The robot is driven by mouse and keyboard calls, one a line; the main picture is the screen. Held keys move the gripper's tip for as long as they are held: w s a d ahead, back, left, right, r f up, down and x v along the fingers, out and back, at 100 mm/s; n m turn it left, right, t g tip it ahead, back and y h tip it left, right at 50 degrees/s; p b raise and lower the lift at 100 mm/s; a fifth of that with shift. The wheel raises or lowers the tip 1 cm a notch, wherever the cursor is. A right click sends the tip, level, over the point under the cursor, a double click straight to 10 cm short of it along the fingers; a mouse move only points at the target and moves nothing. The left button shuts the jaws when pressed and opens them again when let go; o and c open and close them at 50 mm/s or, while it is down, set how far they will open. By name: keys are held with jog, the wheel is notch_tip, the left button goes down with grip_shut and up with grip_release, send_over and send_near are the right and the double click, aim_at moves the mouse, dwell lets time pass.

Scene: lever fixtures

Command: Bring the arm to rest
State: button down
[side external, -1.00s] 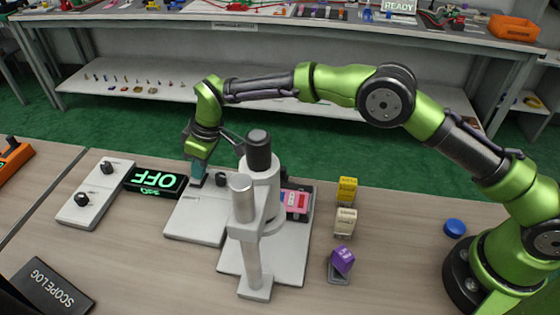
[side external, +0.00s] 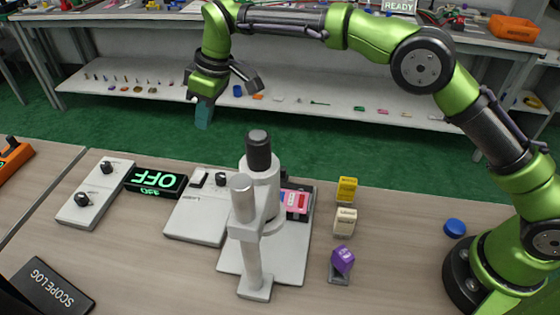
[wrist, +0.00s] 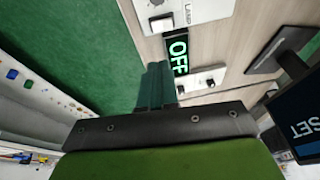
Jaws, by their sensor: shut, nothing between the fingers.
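My gripper (side external: 204,114) is shut and empty, raised in the air above the back edge of the bench in the side view. Its fingers also show in the wrist view (wrist: 157,88), pressed together and pointing toward the bench. Below it, the lamp panel (side external: 195,222) has a white rocker switch (side external: 198,177) and a dark knob, and my gripper is clear of both. The display box (side external: 156,182) reads OFF in green letters. It also shows in the wrist view (wrist: 178,50).
A grey microscope-like stand (side external: 258,180) rises in front of the panel. A two-knob panel (side external: 95,193) lies at left. A yellow block (side external: 347,190), a cream block (side external: 345,222), a purple block (side external: 342,260) and a blue disc (side external: 455,228) are at right. A shelf bench stands behind.

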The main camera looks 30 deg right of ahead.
dwell(0.3)
jog(key=s+d+r+m+t, duration=0.2)
jog(key=s+d+m, duration=0.4)
jog(key=s+d, duration=0.7)
jog(key=s+d+r+m+t, duration=0.3)
jog(key=s+d+r+m, duration=0.2)
jog(key=s+d, duration=0.9)
jog(key=s+m, duration=0.1)
jog(key=s, duration=0.2)
jog(key=shift+s+m+h, duration=0.15)
jog(key=shift+m+h, duration=0.15)
jog(key=shift+h, duration=0.1)
jog(key=shift+r, duration=0.1)
